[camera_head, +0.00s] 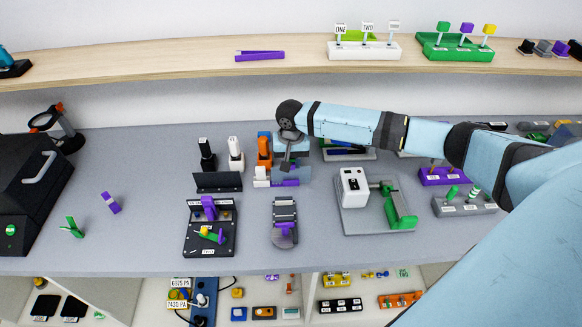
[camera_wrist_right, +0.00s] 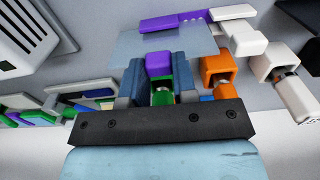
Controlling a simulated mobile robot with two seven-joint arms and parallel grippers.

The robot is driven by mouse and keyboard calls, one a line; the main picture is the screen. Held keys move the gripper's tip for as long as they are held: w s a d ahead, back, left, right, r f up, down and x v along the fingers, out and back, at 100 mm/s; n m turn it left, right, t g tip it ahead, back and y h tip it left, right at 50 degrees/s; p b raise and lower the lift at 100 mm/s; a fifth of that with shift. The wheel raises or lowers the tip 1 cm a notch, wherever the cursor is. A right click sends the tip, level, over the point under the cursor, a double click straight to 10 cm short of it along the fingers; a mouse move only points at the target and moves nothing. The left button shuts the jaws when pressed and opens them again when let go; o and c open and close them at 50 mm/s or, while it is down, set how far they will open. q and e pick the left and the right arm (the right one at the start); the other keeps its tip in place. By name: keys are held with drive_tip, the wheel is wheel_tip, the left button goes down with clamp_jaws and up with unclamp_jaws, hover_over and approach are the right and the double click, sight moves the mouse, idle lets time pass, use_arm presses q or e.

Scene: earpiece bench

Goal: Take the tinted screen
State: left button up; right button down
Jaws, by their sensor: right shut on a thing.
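The tinted screen (camera_head: 306,176) is a bluish see-through pane, over the middle of the bench in the head view. In the wrist view the pane (camera_wrist_right: 130,47) spreads just beyond my fingertips, and a purple block stands at its near edge. My right gripper (camera_wrist_right: 156,80) is shut on this purple block, which looks like the screen's grip. In the head view my right gripper (camera_head: 289,160) points down at the screen, its fingertips partly hidden. I cannot tell whether the screen touches what is below it. My left gripper is not in view.
A dark screen (camera_head: 218,182) stands to the left, behind a black board (camera_head: 208,240). An orange block (camera_head: 264,148) and a white block (camera_head: 262,177) are close left of my gripper. A grey and purple stand (camera_head: 284,210) is in front. A grey base (camera_head: 375,222) lies right.

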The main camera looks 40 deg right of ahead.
wheel_tip(320, 180, up, 23)
drive_tip(key=p, duration=0.3)
drive_tip(key=shift+p, duration=0.35)
idle(1.0)
